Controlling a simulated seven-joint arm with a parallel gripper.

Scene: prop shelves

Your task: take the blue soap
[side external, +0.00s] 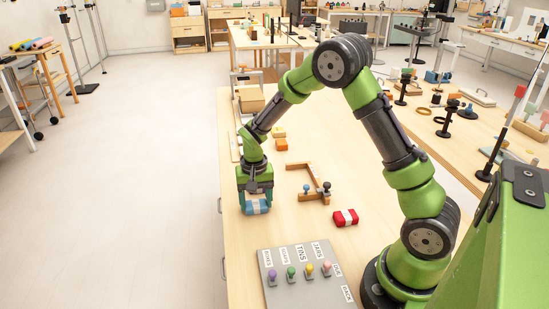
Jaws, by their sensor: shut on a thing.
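My gripper (256,203) points down near the left edge of the wooden table and is shut on the blue soap (257,207). The soap is a light blue block with a paler band, and its upper part is hidden between the fingers. Whether it touches the table or hangs just above it, I cannot tell.
A red and white block (345,218) lies to the right. A wooden frame with dark knobs (314,187) is between them. Orange (281,145) and yellow (278,132) blocks lie behind. A grey labelled board with coloured pegs (303,278) is in front.

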